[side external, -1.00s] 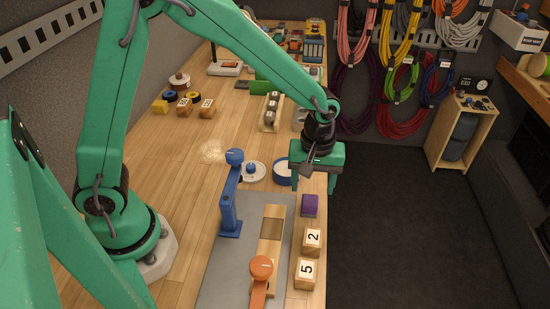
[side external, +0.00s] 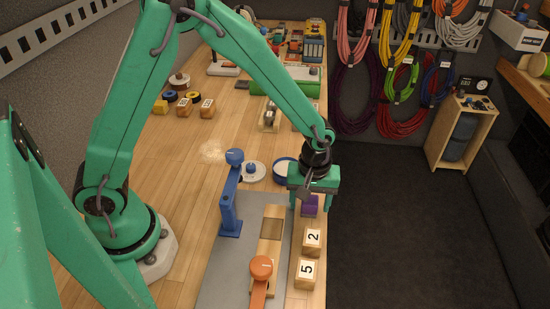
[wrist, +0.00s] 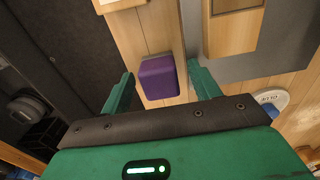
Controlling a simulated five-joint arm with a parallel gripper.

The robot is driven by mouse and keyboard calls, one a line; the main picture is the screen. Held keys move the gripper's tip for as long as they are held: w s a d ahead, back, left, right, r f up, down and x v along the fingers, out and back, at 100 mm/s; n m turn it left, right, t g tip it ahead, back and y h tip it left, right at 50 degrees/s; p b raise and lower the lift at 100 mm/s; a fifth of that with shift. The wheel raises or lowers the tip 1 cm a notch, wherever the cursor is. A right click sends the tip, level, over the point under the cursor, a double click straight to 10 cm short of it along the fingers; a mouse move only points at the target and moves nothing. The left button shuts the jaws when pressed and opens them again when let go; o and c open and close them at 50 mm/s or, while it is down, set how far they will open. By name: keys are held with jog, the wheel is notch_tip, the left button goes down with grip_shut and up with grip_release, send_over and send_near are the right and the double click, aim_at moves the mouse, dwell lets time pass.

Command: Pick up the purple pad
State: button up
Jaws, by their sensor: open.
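The purple pad (side external: 310,208) is a small block on the wooden bench near its right edge, just behind the block marked 2. My gripper (side external: 312,207) is lowered over it, with the pad partly hidden behind it in the side view. In the wrist view, the purple pad (wrist: 158,77) lies between the two green fingers of my gripper (wrist: 162,85). The fingers are open, with a visible gap on each side of the pad.
Wooden blocks marked 2 (side external: 312,240) and 5 (side external: 306,272) stand in front of the pad. A blue post (side external: 230,200) and an orange-topped lever (side external: 261,270) stand to the left. A blue-rimmed dish (side external: 283,169) is behind. The bench drops off at the right.

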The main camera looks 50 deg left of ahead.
aim_at(311, 200)
dwell(0.4)
jog(key=c, duration=1.1)
jog(key=shift+o, duration=0.2)
jog(key=shift+r, duration=0.1)
jog(key=shift+r, duration=0.8)
notch_tip(311, 200, up, 2)
jog(key=shift+r, duration=0.15)
jog(key=s+d+r, duration=0.7)
jog(key=s, duration=0.2)
jog(key=shift+d, duration=0.15)
jog(key=shift+o, duration=0.5)
jog(key=shift+f, duration=0.1)
